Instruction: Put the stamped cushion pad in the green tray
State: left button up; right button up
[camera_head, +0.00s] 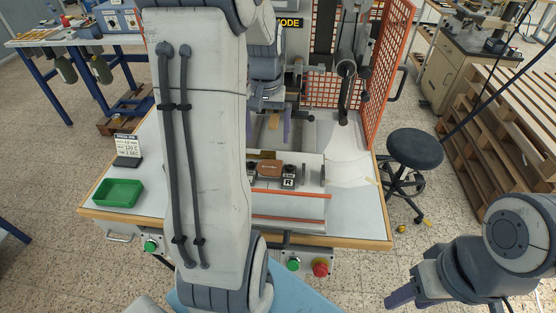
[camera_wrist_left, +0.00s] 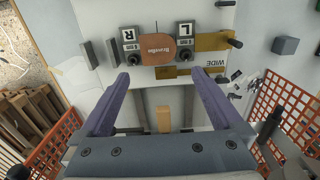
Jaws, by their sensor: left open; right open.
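The green tray (camera_head: 118,204) sits at the bench's left front and looks empty. My left gripper (camera_wrist_left: 164,80) is open and empty, its purple fingers short of the pad in the wrist view; it shows behind the pad in the head view (camera_head: 268,136). My right gripper (camera_head: 418,300) is open and empty, off the bench at lower right.
My left arm hides the bench between tray and fixture. The press (camera_head: 345,70) and orange mesh guard (camera_head: 390,60) stand behind the fixture. A small sign (camera_head: 127,148) stands behind the tray. A brass plate (camera_wrist_left: 211,41) lies beside the pad. A stool (camera_head: 414,148) is at right.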

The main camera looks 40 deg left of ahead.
pick_arm(q)
send_over(269, 167)
jog(key=f, duration=0.4)
jog(key=shift+w+a+f+p, duration=0.15)
jog(key=shift+w+a+p, duration=0.05)
jog(key=shift+p, duration=0.15)
jog(key=f, duration=0.1)
jog(key=f+p, duration=0.1)
jog(key=f, duration=0.1)
jog(key=f+p, duration=0.1)
jog(key=f, duration=0.1)
jog(key=shift+s+d, duration=0.2)
jog(key=shift+d, duration=0.05)
jog(key=shift+f, duration=0.15)
jog(key=shift+f, duration=0.25)
jog(key=c, duration=1.2)
jog(key=shift+r, duration=0.15)
